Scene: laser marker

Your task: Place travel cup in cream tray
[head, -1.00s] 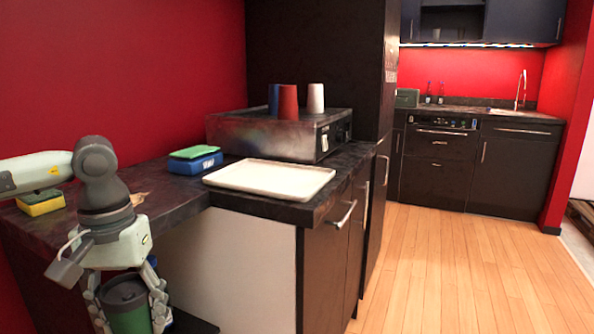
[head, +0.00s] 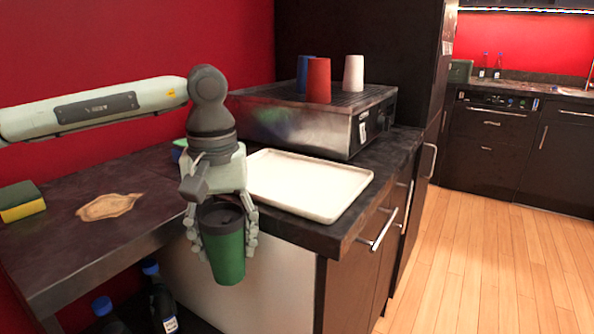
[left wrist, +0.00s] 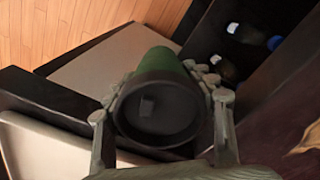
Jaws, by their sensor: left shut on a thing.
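The travel cup (head: 224,243) is green with a dark lid. My left gripper (head: 222,228) is shut on it, one finger on each side, and holds it upright in front of the counter edge. In the left wrist view the cup's dark lid (left wrist: 158,110) fills the middle, between the fingers of the left gripper (left wrist: 163,105). The cream tray (head: 318,190) lies flat and empty on the counter, right of and behind the cup. Its edge also shows in the left wrist view (left wrist: 45,150). My right gripper is not in view.
A metal machine (head: 290,118) stands behind the tray with blue, red (head: 318,80) and white cups on top. A yellow-green sponge (head: 20,201) and a tan patch (head: 108,206) are on the left counter. Bottles (head: 160,297) stand low underneath.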

